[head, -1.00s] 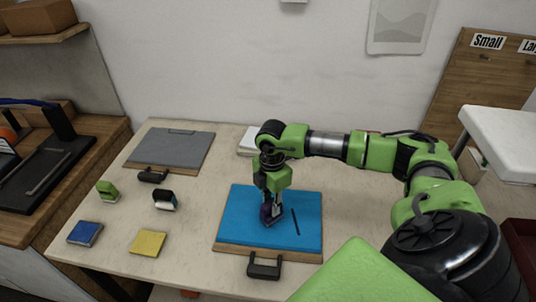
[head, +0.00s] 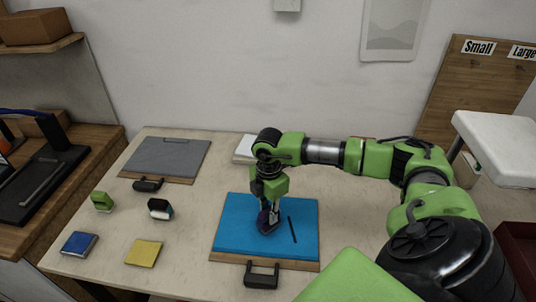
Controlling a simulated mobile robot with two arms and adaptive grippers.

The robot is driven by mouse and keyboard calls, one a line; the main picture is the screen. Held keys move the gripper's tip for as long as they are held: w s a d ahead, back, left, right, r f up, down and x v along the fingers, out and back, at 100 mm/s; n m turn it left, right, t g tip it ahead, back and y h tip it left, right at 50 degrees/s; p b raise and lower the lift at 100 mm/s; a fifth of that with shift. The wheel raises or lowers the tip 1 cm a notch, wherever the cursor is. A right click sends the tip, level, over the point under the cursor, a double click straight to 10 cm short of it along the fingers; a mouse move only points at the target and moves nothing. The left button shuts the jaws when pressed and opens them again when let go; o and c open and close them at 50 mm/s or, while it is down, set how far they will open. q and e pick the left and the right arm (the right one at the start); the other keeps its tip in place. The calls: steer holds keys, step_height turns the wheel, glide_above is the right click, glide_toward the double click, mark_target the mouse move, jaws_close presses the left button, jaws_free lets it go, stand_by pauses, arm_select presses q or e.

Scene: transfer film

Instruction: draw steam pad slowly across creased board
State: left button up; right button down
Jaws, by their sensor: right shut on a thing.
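A blue board (head: 240,238) on a wooden base lies flat at the front middle of the table, with a black handle (head: 262,274) at its near edge. A short dark line (head: 292,230), which looks like the crease, runs across its right half. My right gripper (head: 270,208) points down over the board, shut on a small dark purple pad (head: 266,226). The pad is at or just above the blue surface, left of the dark line; contact is hard to tell. The fingers partly cover the pad. My left gripper is not in view.
A grey board (head: 168,157) lies at the back left. A green block (head: 102,202), a white and dark block (head: 160,208), a blue pad (head: 79,243) and a yellow pad (head: 144,252) sit at the left. The table between them and the blue board is clear.

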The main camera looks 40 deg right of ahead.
steer(key=shift+s+d, duration=1.3)
steer(key=shift+s, duration=0.15)
stand_by(0.5)
steer(key=shift+s+d, duration=1.45)
steer(key=shift+s, duration=0.2)
steer(key=shift+r, duration=0.15)
step_height(320, 180, up, 8)
steer(key=p, duration=0.4)
stand_by(0.4)
stand_by(0.4)
